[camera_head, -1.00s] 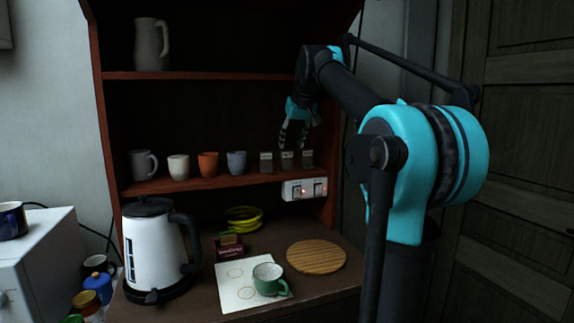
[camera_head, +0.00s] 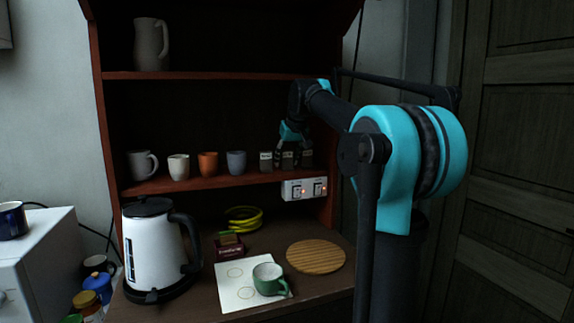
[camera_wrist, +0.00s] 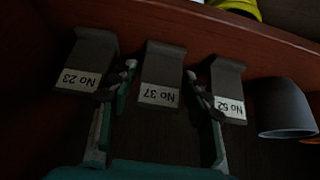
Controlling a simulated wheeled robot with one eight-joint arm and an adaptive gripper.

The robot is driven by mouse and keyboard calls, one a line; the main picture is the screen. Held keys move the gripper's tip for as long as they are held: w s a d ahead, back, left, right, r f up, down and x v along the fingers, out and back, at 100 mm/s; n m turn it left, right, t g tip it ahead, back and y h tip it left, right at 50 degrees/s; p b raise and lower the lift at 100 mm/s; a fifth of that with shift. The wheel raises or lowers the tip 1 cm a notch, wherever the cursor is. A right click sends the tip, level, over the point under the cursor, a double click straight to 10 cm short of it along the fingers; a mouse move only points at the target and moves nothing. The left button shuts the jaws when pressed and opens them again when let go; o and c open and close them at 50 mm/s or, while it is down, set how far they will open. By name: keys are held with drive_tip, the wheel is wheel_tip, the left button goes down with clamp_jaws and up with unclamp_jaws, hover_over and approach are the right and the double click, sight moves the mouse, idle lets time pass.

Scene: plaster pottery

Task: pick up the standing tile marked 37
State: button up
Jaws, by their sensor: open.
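Three dark grey standing tiles stand in a row on the red-brown shelf. In the wrist view, the tile marked 37 (camera_wrist: 161,76) is the middle one, its label upside down; it also shows in the head view (camera_head: 287,161). The tile marked 23 (camera_wrist: 87,62) is to its left and the tile marked 52 (camera_wrist: 228,88) to its right. My gripper (camera_wrist: 160,72) is open, with one finger on each side of the tile marked 37. Gaps show between fingers and tile. The fingers lie close to both neighbouring tiles; whether they touch these, I cannot tell. The head view also shows my gripper (camera_head: 288,155).
A blue-grey cup (camera_head: 236,162) stands on the shelf (camera_head: 215,184) beside the tiles, with more cups further left. A switch socket (camera_head: 304,189) is below the shelf edge. The upper shelf (camera_head: 220,76) is above my gripper.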

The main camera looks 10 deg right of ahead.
drive_tip(key=c, duration=0.9)
drive_tip(key=shift+r, duration=0.15)
